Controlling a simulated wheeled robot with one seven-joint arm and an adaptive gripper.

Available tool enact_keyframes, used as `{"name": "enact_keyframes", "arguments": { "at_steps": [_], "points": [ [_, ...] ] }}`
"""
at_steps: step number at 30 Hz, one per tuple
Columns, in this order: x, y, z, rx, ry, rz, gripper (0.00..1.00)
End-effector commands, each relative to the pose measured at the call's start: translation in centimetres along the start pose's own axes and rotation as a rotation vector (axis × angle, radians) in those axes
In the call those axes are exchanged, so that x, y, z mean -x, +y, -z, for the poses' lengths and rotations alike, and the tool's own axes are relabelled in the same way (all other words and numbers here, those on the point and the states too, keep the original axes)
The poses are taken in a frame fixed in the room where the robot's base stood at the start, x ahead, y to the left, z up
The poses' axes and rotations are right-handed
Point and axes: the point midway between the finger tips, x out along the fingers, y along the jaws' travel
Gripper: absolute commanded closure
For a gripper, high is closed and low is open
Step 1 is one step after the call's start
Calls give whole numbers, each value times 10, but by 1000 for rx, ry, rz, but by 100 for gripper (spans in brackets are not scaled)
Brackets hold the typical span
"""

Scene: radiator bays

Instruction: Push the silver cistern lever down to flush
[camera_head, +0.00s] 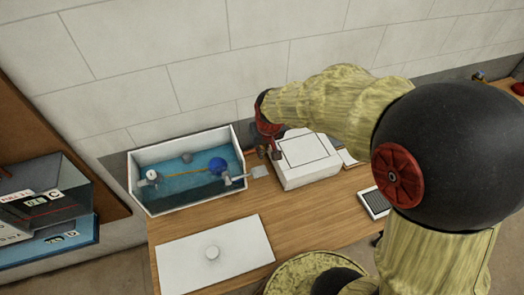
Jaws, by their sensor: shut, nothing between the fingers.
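The open white cistern (140,190) stands on the wooden bench, with water, a blue float ball (217,165) and a yellow rod inside. The silver lever (259,171) sticks out from its right wall, with a flat grey end over the bench. My gripper (269,153) points down just behind the lever's flat end, between the cistern and a white box. Its fingers look together with nothing held. The fingertips are small and dark here, and I cannot tell whether they touch the lever.
The white box (308,160) stands close to the right of my gripper. A dark grilled item (374,203) lies farther right. A tiled wall rises behind the bench.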

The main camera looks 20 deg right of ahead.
Motion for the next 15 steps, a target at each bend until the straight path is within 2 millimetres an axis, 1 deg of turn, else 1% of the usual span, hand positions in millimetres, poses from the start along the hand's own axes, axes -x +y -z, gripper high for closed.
{"name": "enact_keyframes", "arguments": {
  "at_steps": [1,9,11,15],
  "points": [
    [-11,0,-1,0,-5,0,100],
    [-65,0,-1,0,-5,0,100],
    [-75,0,-1,0,-4,0,100],
    [-94,0,-8,0,-3,0,100]
  ]
}}
